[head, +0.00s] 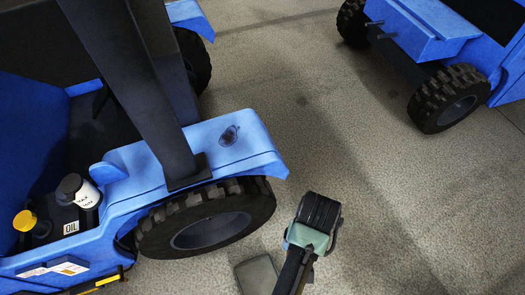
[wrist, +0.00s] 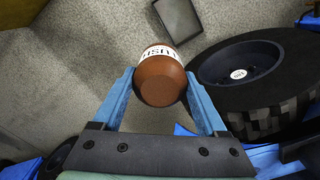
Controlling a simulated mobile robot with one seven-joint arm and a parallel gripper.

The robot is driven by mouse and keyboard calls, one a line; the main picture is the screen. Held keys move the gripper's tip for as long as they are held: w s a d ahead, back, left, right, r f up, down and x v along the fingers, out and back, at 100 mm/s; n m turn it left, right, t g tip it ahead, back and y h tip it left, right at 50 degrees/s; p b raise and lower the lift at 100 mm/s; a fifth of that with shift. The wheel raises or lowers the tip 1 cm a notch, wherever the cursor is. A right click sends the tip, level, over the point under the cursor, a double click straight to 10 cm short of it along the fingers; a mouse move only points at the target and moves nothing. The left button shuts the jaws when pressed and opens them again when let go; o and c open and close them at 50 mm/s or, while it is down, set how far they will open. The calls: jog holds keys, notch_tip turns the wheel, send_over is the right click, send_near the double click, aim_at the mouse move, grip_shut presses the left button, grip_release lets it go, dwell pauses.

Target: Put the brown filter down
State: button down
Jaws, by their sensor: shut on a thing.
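The brown filter (wrist: 160,82) is a rounded brown can with a white lettered label band. In the wrist view it sits between the two blue fingers of my gripper (wrist: 160,88), which is shut on it. In the head view my gripper (head: 318,212) is above the floor, right of the blue vehicle's front wheel (head: 210,222). The filter is hidden in the head view. A dark flat rectangular pad or tray (head: 257,275) lies on the floor left of my arm; it also shows beyond the filter in the wrist view (wrist: 178,20).
A black filter with a white label (head: 80,190) and a yellow cap (head: 25,220) are on the blue vehicle (head: 210,145) at left. Another blue vehicle (head: 425,35) stands at upper right. The concrete floor (head: 400,200) between them is clear.

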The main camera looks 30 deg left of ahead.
jog(key=s+a+f+n+b, duration=0.2)
jog(key=f+b, duration=1)
jog(key=f, duration=0.4)
jog(key=s+a+f+n+b, duration=0.2)
jog(key=s+f+n+b, duration=0.1)
jog(key=f+b, duration=1.05)
jog(key=s+a+f+n+b, duration=0.25)
jog(key=f+b, duration=0.65)
jog(key=f, duration=0.9)
jog(key=b, duration=0.9)
send_over(262, 289)
notch_tip(262, 289, down, 10)
jog(key=shift+r, duration=0.1)
jog(key=shift+r+p, duration=0.15)
jog(key=shift+p, duration=0.15)
grip_release()
jog(key=shift+f, duration=0.2)
notch_tip(262, 289, up, 12)
jog(key=p, duration=0.9)
jog(key=shift+r, duration=0.15)
jog(key=shift+w, duration=0.1)
